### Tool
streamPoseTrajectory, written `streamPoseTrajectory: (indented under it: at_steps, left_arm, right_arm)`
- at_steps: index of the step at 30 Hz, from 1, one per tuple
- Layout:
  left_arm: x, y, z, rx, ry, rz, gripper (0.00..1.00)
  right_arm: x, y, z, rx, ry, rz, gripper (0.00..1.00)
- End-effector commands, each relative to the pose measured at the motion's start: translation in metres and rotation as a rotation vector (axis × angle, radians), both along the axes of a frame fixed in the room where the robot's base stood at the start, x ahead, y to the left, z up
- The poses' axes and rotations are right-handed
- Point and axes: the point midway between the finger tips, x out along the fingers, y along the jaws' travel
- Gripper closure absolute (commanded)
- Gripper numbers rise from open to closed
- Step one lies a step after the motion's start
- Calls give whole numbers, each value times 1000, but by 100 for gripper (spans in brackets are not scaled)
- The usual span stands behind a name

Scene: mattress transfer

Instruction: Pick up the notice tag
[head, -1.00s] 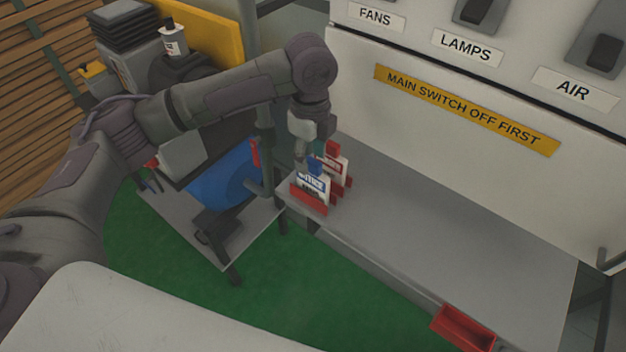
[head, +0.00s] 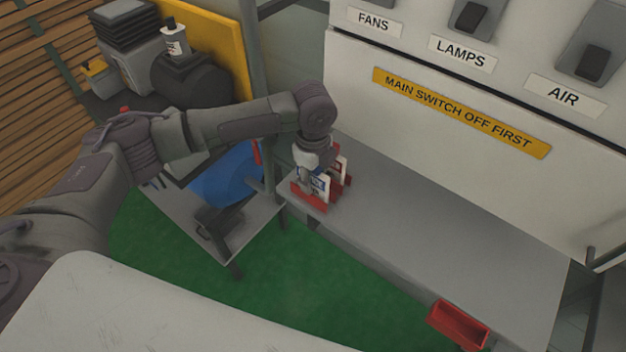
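Two white tags stand in red holders on the left end of the grey shelf (head: 440,230). The nearer tag (head: 319,185) has blue print and is partly covered by my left gripper. The farther tag (head: 342,168) has red marking and stands just behind and to the right. I cannot read which one is the notice tag. My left gripper (head: 309,179) points down at the nearer tag, at its upper part. Its fingers are too small and hidden to show whether they are open or shut on it. My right gripper is out of view.
A red tray (head: 459,324) hangs at the shelf's front edge on the right. The white switch panel (head: 450,130) rises behind the shelf. A small table with a blue round object (head: 228,178) stands to the left. The shelf's middle is clear.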

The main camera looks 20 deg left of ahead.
Motion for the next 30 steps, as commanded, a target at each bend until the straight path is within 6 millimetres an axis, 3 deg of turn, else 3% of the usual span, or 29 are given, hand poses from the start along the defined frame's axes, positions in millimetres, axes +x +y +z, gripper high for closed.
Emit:
streamPoseTrajectory:
  at_steps: [1, 6, 20, 28, 30]
  left_arm:
    - [0, 0, 0, 0, 0, 0, 72]
    - [0, 0, 0, 0, 0, 0, 100]
    - [1, 0, 5, -1, -2, 0, 100]
    - [2, 0, 39, -2, -6, 0, 100]
    - [0, -13, 46, -3, -2, -4, 100]
  right_arm:
    - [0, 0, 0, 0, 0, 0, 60]
    - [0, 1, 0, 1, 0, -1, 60]
    - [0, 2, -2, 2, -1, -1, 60]
    - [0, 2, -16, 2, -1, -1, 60]
    - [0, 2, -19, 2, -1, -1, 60]
